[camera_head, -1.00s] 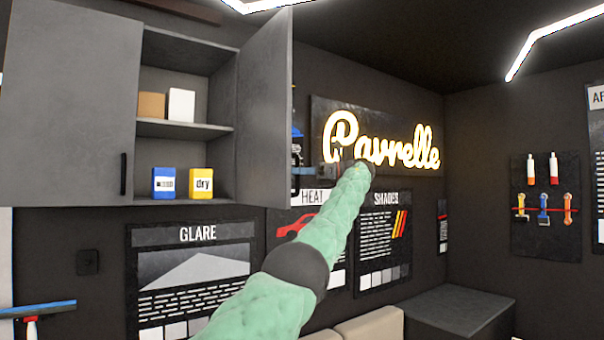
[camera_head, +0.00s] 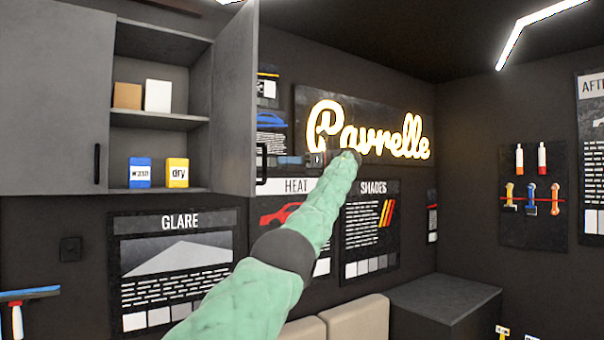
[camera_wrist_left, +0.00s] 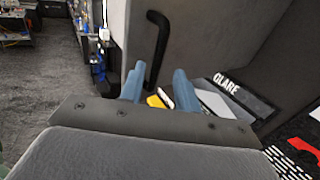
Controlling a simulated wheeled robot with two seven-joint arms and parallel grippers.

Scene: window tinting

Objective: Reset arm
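My left arm, in a pale green padded sleeve, reaches up across the head view. My left gripper (camera_head: 284,160) has its blue-grey fingers pointing left, close to the black handle (camera_head: 262,164) of the open cabinet door (camera_head: 234,100). In the left wrist view the two fingers (camera_wrist_left: 159,84) are apart with nothing held. The handle (camera_wrist_left: 155,50) shows in the gap between them, seemingly just beyond the tips; I cannot tell whether they touch. My right gripper is in neither view.
Posters and a lit sign (camera_head: 370,130) hang behind my arm. A dark counter (camera_head: 440,300) stands lower right, and a squeegee (camera_head: 25,295) shows lower left.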

